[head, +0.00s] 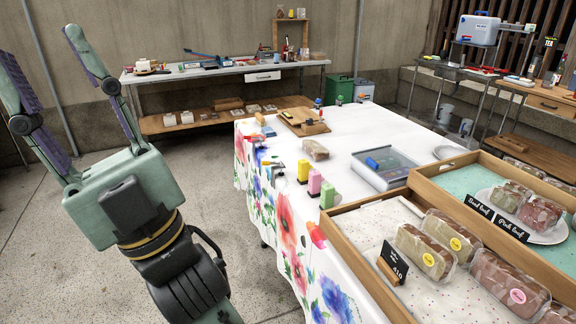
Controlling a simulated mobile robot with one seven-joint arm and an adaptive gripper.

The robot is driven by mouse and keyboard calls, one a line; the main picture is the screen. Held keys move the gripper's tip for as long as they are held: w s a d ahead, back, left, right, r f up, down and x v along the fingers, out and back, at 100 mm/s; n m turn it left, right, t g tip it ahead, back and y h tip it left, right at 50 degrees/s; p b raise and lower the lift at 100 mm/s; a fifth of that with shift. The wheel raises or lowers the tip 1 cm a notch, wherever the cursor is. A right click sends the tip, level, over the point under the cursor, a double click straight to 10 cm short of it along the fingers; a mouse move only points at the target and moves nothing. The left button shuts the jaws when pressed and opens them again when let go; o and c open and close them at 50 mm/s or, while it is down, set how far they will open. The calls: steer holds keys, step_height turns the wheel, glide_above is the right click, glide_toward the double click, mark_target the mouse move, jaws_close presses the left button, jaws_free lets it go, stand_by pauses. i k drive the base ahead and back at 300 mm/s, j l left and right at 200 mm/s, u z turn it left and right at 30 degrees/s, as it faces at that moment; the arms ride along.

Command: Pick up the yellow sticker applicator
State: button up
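A small upright yellow block-shaped item (303,171), which looks like the yellow sticker applicator, stands near the left edge of the flowered table (290,135). A similar pink one (314,182) and a green one (327,195) stand in a row in front of it, toward me. My gripper (38,50) is at the left of the head view, raised and to the left of the table, well apart from the yellow item. Its two fingers are spread wide with nothing between them.
A wooden tray (345,228) with wrapped loaves (425,250) fills the near right. A clear-lidded box (385,167), a wrapped loaf (315,150) and a wooden board (302,122) lie on the table. Small dark-and-red items line its left edge. The floor (215,165) left of it is clear.

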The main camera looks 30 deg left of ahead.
mark_target(304, 167)
steer(key=i+j+u, duration=0.5)
steer(key=i+j, duration=1.15)
